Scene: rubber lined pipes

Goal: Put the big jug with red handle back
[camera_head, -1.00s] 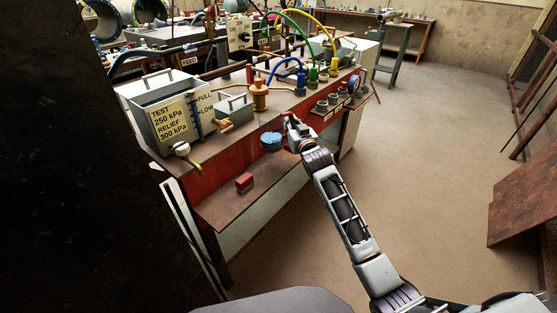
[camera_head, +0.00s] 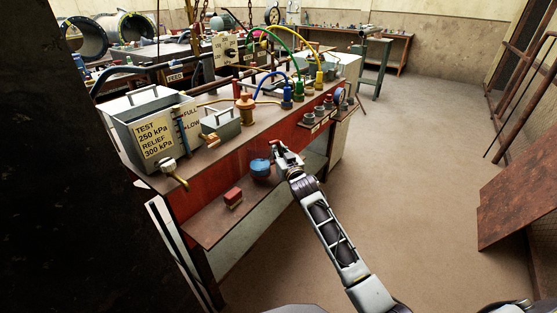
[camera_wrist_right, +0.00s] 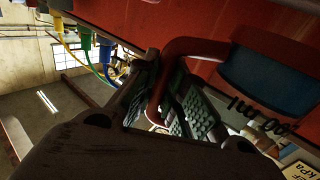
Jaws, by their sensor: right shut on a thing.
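The jug, a rounded blue thing (camera_head: 260,168) in the head view, is at the front of the bench by the lower shelf. In the right wrist view its body shows a blue band with dark marks (camera_wrist_right: 268,88), and its red handle (camera_wrist_right: 190,50) runs between the fingers. My right gripper (camera_head: 287,155) is shut on this handle, just right of the jug; its fingers also show in the wrist view (camera_wrist_right: 165,105). I cannot tell whether the jug's base touches the shelf. My left gripper is not in view.
The lower shelf (camera_head: 208,222) holds a red block (camera_head: 233,197) left of the jug. The bench top above carries a grey test tank (camera_head: 150,135), a small grey box (camera_head: 220,125) and fittings with coloured hoses. A brass tap (camera_head: 172,170) overhangs the edge.

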